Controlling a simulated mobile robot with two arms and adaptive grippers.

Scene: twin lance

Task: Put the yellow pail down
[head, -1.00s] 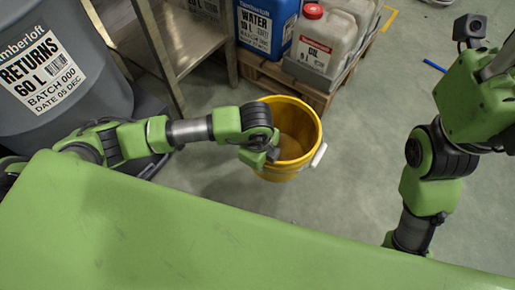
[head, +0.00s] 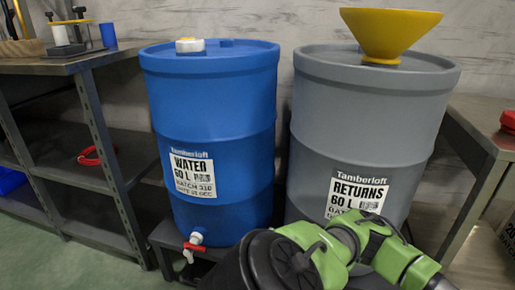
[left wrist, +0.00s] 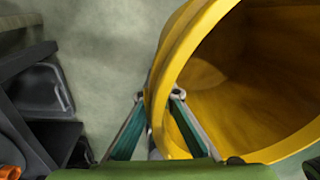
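The yellow pail (left wrist: 262,70) fills the right of the left wrist view, with its open mouth and inner wall showing. My left gripper (left wrist: 162,96) has one finger on each side of the pail's rim and is shut on it. The pail's bottom is hidden, so I cannot tell whether it touches the floor. The pail is outside the head view now. Part of one of my arms shows at the lower right there, without its fingers. My right gripper is not in view.
A blue water drum (head: 212,125) with a red-handled tap (head: 193,246) stands beside a grey returns drum (head: 365,125) topped by a yellow funnel (head: 390,32). Shelving (head: 75,62) stands at left. A dark object (left wrist: 45,85) lies left of the pail; pale floor (left wrist: 100,50) shows between.

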